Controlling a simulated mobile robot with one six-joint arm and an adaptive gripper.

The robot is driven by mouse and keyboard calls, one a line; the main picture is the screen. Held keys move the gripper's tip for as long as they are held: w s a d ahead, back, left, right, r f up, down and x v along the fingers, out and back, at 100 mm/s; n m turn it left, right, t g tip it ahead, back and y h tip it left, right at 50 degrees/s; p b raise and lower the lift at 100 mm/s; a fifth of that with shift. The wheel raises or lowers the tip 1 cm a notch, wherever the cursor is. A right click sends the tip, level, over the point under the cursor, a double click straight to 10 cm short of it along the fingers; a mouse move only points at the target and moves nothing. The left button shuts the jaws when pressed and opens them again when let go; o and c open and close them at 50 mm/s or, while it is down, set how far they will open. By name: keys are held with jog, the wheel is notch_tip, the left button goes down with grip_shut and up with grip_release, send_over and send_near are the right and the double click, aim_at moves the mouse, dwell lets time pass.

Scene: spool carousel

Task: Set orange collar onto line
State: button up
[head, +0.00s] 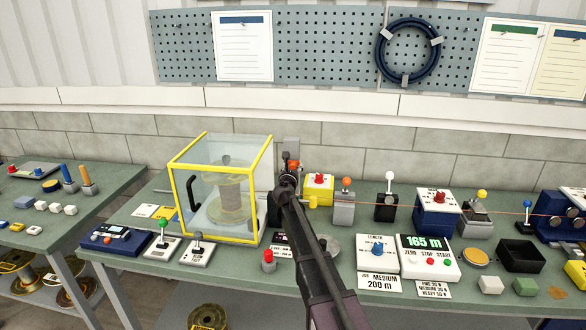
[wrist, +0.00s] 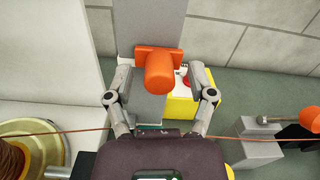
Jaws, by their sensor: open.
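An orange piece (wrist: 159,70), a rounded block on a flat orange plate, sits on the front of an upright grey post (wrist: 158,25). I take it to be the orange collar. My gripper (wrist: 160,78) is open, with one finger on each side of the piece and gaps left between. In the head view my gripper (head: 289,181) is at the grey post (head: 291,145), and my arm hides much of this spot. The thin orange-brown line (wrist: 70,132) crosses the wrist view below the orange piece, passing behind my gripper's body. It also shows in the head view (head: 510,210).
A yellow-framed clear case (head: 270,190) with a spool inside stands close left. A yellow box with a red button (head: 318,188) and an orange-knobbed lever (head: 346,184) stand close right. A red-topped button (head: 268,257) is in front. The counter's right side is crowded.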

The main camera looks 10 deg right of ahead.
jog(key=v, duration=1.2)
dwell(0.6)
